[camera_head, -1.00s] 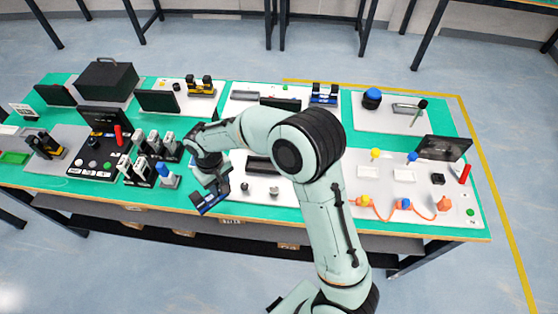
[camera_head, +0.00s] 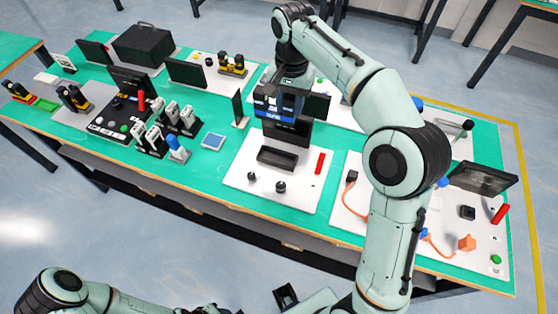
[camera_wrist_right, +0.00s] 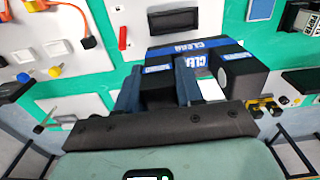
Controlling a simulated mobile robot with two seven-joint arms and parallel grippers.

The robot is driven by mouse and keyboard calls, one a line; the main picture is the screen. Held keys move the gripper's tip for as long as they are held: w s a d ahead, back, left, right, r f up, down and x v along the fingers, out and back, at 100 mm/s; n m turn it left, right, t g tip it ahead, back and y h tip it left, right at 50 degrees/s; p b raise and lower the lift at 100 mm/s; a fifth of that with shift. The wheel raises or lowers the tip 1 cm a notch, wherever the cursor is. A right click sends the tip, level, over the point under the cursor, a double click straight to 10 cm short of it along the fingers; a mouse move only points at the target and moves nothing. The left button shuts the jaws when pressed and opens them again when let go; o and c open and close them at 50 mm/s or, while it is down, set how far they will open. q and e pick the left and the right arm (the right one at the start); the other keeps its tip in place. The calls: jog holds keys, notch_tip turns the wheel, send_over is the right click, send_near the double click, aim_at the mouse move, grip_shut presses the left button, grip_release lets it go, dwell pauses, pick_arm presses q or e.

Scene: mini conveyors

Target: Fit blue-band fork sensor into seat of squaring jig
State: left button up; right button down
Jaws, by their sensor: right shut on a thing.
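My right gripper (camera_head: 285,84) is shut on the blue-band fork sensor (camera_head: 272,108), a black block with a blue band. In the right wrist view, the sensor (camera_wrist_right: 220,66) sits between the fingers (camera_wrist_right: 158,88) and shows white lettering on the band. In the head view it is held above the back of a white plate. That plate (camera_head: 245,173), which looks like the squaring jig, bears a long black open seat (camera_head: 277,158). The seat (camera_wrist_right: 172,20) also shows beyond the sensor in the wrist view.
A red handle (camera_head: 319,163) and two black knobs stand on the plate. An upright dark panel (camera_head: 238,108) stands left of the held sensor. A blue square pad (camera_head: 213,141) and several grey-and-black units stand further left. An orange cable lies on the right board.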

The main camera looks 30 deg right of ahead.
aim_at(290, 123)
jog(key=shift+s+d+f, duration=0.1)
jog(key=shift+s+d, duration=0.05)
pick_arm(q)
jog(key=shift+s+f+b, duration=0.3)
jog(key=shift+f+b, duration=0.35)
jog(key=shift+f, duration=0.1)
jog(key=shift+s+f+b, duration=0.3)
jog(key=shift+f+b, duration=0.4)
jog(key=shift+f, duration=0.1)
jog(key=shift+s+f+b, duration=0.3)
jog(key=shift+f+b, duration=0.35)
jog(key=shift+f, duration=0.1)
pick_arm(e)
jog(key=shift+f, duration=9.45)
jog(key=shift+f, duration=0.15)
jog(key=c, duration=0.7)
grip_release()
notch_tip(290, 123, up, 12)
jog(key=shift+r+p, duration=0.15)
jog(key=shift+p, duration=0.85)
pick_arm(q)
jog(key=shift+w+r, duration=0.2)
jog(key=shift+r, duration=0.35)
jog(key=shift+w+r, duration=0.2)
jog(key=shift+r, duration=0.3)
